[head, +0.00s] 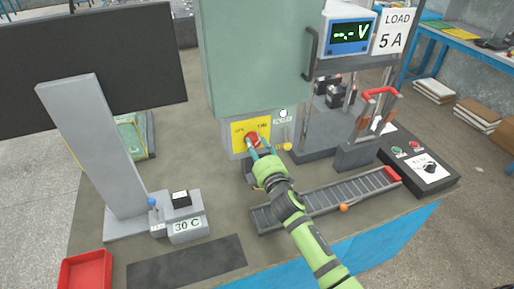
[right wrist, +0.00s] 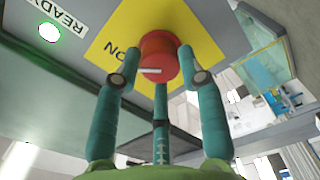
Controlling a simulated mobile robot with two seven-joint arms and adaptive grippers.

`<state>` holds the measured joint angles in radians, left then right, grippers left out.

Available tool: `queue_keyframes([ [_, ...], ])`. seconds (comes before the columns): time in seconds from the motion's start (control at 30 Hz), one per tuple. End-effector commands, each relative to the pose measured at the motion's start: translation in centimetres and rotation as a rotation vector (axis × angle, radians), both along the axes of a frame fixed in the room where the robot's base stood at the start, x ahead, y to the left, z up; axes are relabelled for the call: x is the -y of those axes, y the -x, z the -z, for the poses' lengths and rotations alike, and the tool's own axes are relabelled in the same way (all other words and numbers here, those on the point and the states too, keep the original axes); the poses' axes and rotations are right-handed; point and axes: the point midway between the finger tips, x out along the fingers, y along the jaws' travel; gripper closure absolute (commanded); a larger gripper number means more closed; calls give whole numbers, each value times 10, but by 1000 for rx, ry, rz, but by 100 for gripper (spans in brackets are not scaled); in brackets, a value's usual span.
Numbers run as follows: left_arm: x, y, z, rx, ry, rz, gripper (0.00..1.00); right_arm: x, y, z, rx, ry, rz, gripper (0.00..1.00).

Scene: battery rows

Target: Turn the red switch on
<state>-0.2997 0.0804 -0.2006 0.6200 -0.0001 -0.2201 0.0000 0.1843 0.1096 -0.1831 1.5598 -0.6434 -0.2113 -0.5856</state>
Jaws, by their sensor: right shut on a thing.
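The red switch (right wrist: 158,57) is a round red knob with a white mark, on a yellow plate (right wrist: 205,38) lettered "ON". In the head view the red switch (head: 253,139) sits on the front of the green-grey cabinet's base, partly hidden by my fingers. My right gripper (head: 253,150) reaches up to it from the front. In the right wrist view my right gripper's teal fingers (right wrist: 160,75) close around the knob from its sides. The white mark lies roughly level at the knob's lower left. My left gripper is not in view.
A lit green-white lamp (right wrist: 49,32) is beside the label "READY". A display (head: 350,36) reads "-.- V". A ribbed rack (head: 325,198) lies right of my arm. A control box (head: 420,165) stands farther right; a red tray (head: 85,272) is at front left.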

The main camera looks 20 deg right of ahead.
Motion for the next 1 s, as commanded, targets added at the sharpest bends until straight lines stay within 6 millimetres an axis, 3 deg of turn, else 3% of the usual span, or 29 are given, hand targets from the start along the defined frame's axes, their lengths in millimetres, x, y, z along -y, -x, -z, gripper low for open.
queue_keyframes([
  [0.1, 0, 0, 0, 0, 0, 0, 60, -1, 0, -1, 2, -4, -2, 92],
  [0.13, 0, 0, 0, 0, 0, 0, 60, -1, 0, -1, 2, -4, -2, 56],
  [0.2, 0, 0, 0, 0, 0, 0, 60, -1, 0, -1, 2, -3, -2, 36],
  [0.53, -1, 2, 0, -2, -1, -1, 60, 0, 1, 0, 0, -1, -1, 36],
  [0.67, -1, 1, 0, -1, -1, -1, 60, 0, 11, 1, -1, 0, 0, 36],
  [1.0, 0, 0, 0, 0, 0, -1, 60, 2, 80, 1, -2, -2, -1, 36],
])
